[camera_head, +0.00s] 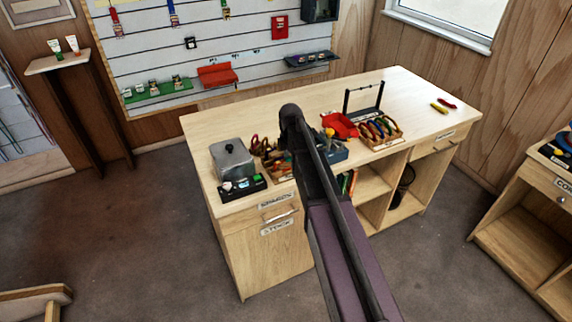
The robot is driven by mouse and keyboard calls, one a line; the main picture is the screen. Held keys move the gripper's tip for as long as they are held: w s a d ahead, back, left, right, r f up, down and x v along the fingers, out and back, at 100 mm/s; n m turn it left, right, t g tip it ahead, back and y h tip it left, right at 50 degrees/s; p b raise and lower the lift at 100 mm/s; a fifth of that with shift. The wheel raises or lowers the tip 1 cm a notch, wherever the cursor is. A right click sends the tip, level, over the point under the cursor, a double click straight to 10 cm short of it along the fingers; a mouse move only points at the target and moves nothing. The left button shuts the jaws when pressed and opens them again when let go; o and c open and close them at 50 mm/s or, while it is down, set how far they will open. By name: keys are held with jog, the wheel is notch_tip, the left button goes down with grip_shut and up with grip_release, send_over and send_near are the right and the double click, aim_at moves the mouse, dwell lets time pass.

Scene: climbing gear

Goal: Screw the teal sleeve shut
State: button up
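I cannot make out a teal sleeve for certain at this size. Several coloured looped pieces of gear, perhaps carabiners (379,128), sit in a wooden tray (388,145) on the workbench, right of the middle. My arm rises from the bottom of the view and ends in a dark rounded joint in front of the bench. My gripper's fingers do not show. The arm hides part of the bench middle and some of the gear there.
The workbench (430,84) holds a grey lidded box (232,158), a black tray (242,187), a red bin (340,125), a blue bin (338,154) and a black rack (364,100). Its right end is mostly clear. Another wooden unit (530,210) stands at right. Carpet is open at left.

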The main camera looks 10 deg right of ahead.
jog(key=shift+r+p, duration=0.4)
jog(key=shift+r, duration=0.1)
jog(key=shift+w, duration=0.15)
jog(key=shift+w+a, duration=0.15)
jog(key=shift+w, duration=0.35)
jog(key=shift+w+a, duration=0.15)
jog(key=shift+w, duration=0.35)
jog(key=shift+f, duration=0.15)
jog(key=shift+s+d+f+b, duration=0.1)
jog(key=shift+s+f+b, duration=0.1)
jog(key=shift+f+b, duration=0.5)
jog(key=shift+s+d+f+b, duration=0.1)
jog(key=shift+s+f+b, duration=0.1)
jog(key=shift+f+b, duration=0.5)
jog(key=shift+r, duration=0.1)
jog(key=shift+s+d, duration=0.2)
jog(key=shift+s, duration=0.55)
jog(key=shift+r+p, duration=1.4)
jog(key=shift+r, duration=0.05)
jog(key=shift+w, duration=0.1)
